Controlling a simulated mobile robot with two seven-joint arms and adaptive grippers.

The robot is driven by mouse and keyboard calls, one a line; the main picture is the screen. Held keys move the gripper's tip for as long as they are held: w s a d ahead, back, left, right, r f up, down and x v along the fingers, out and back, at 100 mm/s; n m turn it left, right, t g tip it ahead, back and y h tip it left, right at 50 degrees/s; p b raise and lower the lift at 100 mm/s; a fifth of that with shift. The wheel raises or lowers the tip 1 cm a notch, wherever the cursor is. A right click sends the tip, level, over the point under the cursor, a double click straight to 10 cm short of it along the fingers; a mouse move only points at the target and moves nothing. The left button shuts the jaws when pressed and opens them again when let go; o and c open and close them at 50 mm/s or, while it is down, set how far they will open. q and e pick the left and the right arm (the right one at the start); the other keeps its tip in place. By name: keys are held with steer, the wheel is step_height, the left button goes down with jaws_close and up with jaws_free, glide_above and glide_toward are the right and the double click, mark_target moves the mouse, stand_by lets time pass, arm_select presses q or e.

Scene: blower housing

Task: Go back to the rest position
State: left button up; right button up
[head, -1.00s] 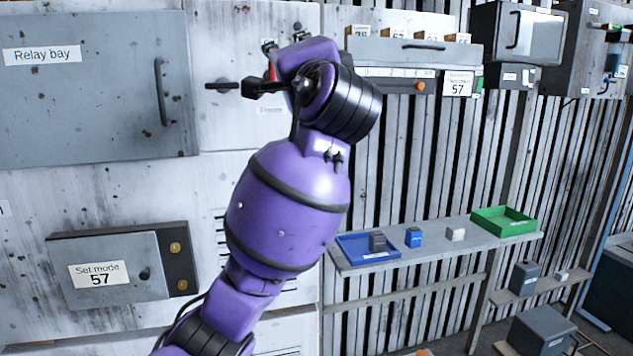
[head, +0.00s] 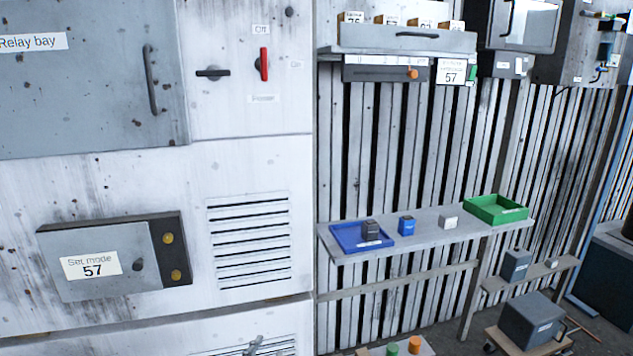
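Neither of my grippers shows in the head view, and no part of my arms is clearly in view. The white housing (head: 240,165) fills the left side. On its upper panel a red lever handle (head: 264,64) stands upright below an "Off" label (head: 261,29). A black knob handle (head: 212,73) lies level to the left of it. The "Relay bay" door (head: 90,100) looks shut. Below it is a grey box (head: 115,258) marked "Set mode 57" with two yellow buttons.
Above hangs a grey drawer unit (head: 400,40). A grey box (head: 531,321) stands low at right.

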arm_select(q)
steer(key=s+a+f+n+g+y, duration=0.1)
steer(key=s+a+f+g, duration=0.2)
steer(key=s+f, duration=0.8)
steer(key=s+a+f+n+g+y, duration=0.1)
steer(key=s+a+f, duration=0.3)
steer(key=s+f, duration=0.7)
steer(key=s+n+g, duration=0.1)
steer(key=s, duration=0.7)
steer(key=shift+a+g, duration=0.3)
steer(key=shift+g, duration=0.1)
